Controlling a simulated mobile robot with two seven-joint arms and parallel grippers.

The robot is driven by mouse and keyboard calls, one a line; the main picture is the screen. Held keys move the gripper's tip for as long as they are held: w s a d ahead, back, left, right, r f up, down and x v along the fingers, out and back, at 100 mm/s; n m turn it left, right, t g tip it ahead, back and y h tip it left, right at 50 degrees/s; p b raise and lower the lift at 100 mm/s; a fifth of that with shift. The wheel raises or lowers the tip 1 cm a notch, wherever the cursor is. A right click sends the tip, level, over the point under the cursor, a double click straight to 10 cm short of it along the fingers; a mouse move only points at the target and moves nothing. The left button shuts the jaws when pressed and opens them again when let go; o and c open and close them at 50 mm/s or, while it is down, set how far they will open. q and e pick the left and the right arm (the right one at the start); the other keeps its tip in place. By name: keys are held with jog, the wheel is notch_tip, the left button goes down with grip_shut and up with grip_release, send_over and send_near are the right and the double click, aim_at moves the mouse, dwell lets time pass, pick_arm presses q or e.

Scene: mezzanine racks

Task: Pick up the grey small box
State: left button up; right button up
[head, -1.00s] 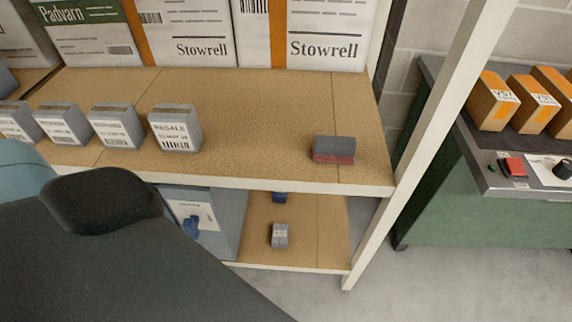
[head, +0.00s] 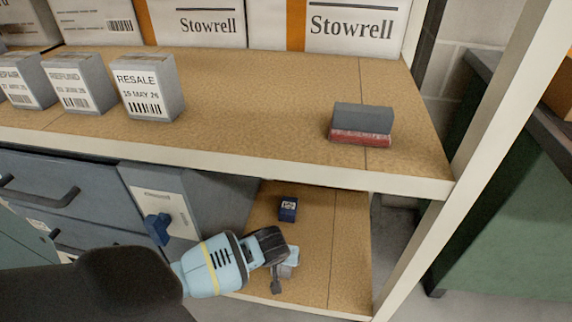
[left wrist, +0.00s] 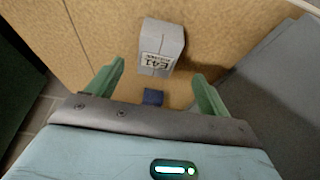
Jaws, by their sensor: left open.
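The grey small box (left wrist: 161,46), with a white label reading E41, sits on the lower shelf board. In the left wrist view it lies just beyond my left gripper (left wrist: 158,74), roughly centred between the fingertips. The two green fingers are apart with nothing between them that they grip. In the head view my left gripper (head: 276,270) is over the lower shelf and hides much of the grey box (head: 286,271). I cannot tell the exact gap to the box. My right gripper is not in view.
A small dark blue box (head: 287,208) stands farther back on the lower shelf. A grey cabinet (head: 200,205) with a blue handle is to the left. The upper shelf (head: 250,95) overhangs, bearing labelled grey boxes and a grey-and-red block (head: 361,124). A white post (head: 470,180) stands at right.

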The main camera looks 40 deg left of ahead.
pick_arm(q)
jog(key=shift+w, duration=0.1)
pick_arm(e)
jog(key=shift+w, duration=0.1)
pick_arm(q)
jog(key=shift+b+x, duration=0.7)
jog(key=shift+x, duration=0.55)
jog(key=shift+f, duration=0.1)
jog(key=shift+w+a+f+b, duration=0.1)
jog(key=shift+w+f+b, duration=0.05)
jog(key=shift+f+b, duration=0.2)
jog(key=b+x, duration=0.3)
jog(key=x, duration=0.1)
jog(key=shift+w, duration=0.15)
jog(key=shift+w+f, duration=0.1)
jog(key=shift+c, duration=0.4)
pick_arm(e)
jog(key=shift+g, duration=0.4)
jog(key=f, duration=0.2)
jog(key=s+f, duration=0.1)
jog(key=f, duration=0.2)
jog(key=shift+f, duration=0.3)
